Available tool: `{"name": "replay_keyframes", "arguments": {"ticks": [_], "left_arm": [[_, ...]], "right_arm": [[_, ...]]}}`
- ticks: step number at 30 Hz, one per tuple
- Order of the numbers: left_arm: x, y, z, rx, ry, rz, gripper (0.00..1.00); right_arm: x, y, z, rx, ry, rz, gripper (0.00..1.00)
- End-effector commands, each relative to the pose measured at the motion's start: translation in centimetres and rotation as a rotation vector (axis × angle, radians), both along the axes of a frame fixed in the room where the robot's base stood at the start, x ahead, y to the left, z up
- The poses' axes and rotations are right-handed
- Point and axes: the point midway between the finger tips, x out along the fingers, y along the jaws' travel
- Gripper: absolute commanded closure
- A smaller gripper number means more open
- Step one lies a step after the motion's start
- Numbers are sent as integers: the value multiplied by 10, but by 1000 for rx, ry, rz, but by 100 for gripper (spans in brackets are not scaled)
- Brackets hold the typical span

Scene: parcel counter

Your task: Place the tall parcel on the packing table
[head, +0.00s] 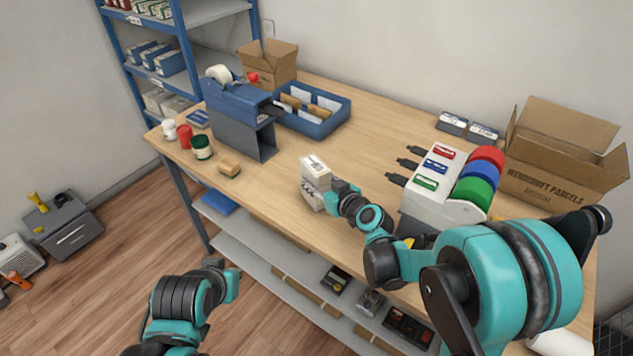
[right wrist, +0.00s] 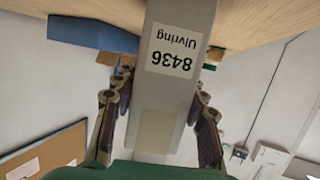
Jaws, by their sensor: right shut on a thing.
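A tall, narrow white-grey parcel (head: 313,182) stands upright near the front edge of the packing table (head: 283,176). My right gripper (head: 333,192) is shut on it from the right side. In the right wrist view the parcel (right wrist: 171,100) runs between the two fingers and bears an upside-down label reading 8436 Ulvring. I cannot tell whether its base touches the tabletop. My left gripper (head: 230,274) is low in front of the table, apart from everything; its jaws are too small to judge.
A tape dispenser (head: 243,112), a blue tray (head: 322,127) and small jars stand at the left and back. A label machine (head: 428,190) and an open carton (head: 555,160) stand right. The tabletop behind the parcel is clear.

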Motion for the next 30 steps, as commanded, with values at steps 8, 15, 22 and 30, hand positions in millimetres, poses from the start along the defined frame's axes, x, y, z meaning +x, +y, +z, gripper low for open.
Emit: {"name": "replay_keyframes", "arguments": {"ticks": [8, 15, 22, 30], "left_arm": [[0, 0, -2, 0, 0, 0, 100], [0, 0, -1, 0, 0, 0, 100], [0, 0, 9, 0, 0, 0, 100], [0, 0, 26, 0, 0, 0, 100]], "right_arm": [[0, 0, -2, 0, 0, 0, 37], [0, 0, -1, 0, 0, 0, 37], [-20, -13, 10, 0, 0, -2, 37], [-69, -44, 28, 1, 0, -4, 37]]}}
